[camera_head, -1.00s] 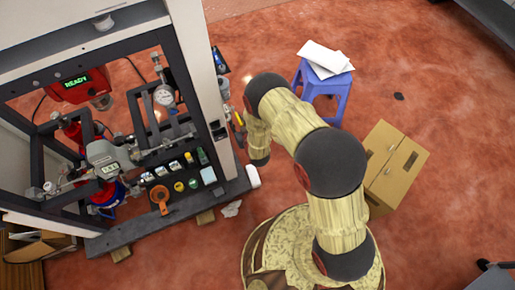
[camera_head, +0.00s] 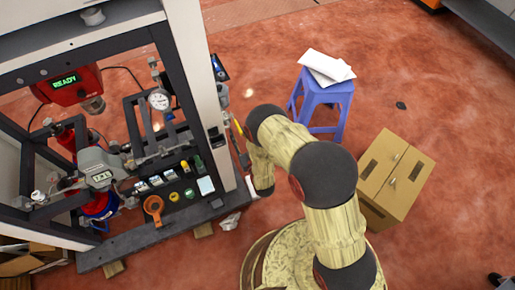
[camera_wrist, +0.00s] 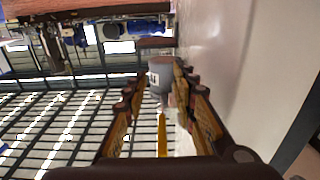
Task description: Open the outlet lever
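A long yellow lever (camera_wrist: 161,135) shows between my fingers in the wrist view. It hangs below a grey cylindrical body (camera_wrist: 160,73), near the pale side panel. I take it for the outlet lever. In the head view a small yellow part (camera_head: 237,127) shows at the outer side of the dispenser's right post. My gripper (camera_wrist: 158,90) is open, with one finger on each side of the yellow lever. I see gaps beside the lever, but cannot tell its depth between the fingers. In the head view my gripper is mostly hidden by my arm.
The dispenser's white post (camera_head: 197,70) stands close to my arm. A blue stool (camera_head: 325,97) with papers (camera_head: 327,66) and a cardboard box (camera_head: 396,180) stand on the right. The red floor between is mostly clear.

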